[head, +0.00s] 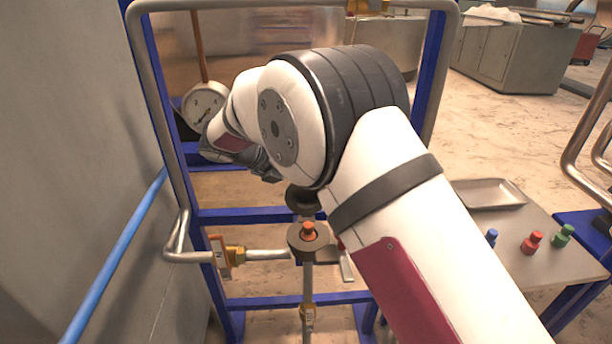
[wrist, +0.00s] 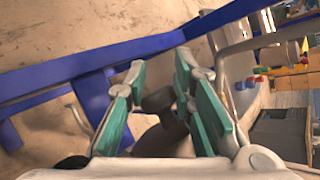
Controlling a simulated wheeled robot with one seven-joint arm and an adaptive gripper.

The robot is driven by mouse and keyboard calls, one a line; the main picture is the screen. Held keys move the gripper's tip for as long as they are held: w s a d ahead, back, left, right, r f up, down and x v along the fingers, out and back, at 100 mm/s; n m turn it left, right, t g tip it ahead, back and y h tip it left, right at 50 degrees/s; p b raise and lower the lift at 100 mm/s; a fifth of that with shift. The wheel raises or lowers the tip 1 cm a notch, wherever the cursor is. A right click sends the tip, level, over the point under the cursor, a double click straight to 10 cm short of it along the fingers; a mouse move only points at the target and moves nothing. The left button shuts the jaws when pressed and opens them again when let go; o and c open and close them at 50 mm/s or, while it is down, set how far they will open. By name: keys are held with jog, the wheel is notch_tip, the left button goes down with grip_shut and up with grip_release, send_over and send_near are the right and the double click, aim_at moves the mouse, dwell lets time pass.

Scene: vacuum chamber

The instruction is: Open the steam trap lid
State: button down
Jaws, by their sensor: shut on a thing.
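The steam trap (head: 308,246) is a dark round body on the pipework in the lower middle of the head view. An orange piece (head: 309,229) shows at its uncovered top. A dark round lid (head: 303,199) stands raised above and behind the body, partly hidden by my arm. My gripper (head: 266,168) is at the lid's upper left, mostly behind my arm. In the wrist view, the teal finger pads of my gripper (wrist: 160,95) are on either side of a dark round part of the lid (wrist: 158,101). The exact contact is hard to see.
A blue frame (head: 255,216) and grey pipes surround the trap. A pressure gauge (head: 204,103) is at the left, near a grey wall. A side table at the right holds a metal tray (head: 490,194) and blue, red (head: 532,243) and green pieces. Open floor lies behind.

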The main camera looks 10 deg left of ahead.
jog(key=shift+s+a+f, duration=0.15)
jog(key=shift+s+f, duration=0.1)
jog(key=shift+f, duration=0.3)
jog(key=shift+s+a+f, duration=0.15)
jog(key=shift+s+f, duration=0.05)
jog(key=shift+f, duration=0.35)
jog(key=c, duration=1.3)
grip_release()
jog(key=shift+c, duration=0.2)
jog(key=shift+r, duration=0.25)
jog(key=s+a+r, duration=0.1)
jog(key=s+a, duration=0.7)
jog(key=a, duration=0.1)
jog(key=shift+s+a+r, duration=0.3)
jog(key=shift+a, duration=0.1)
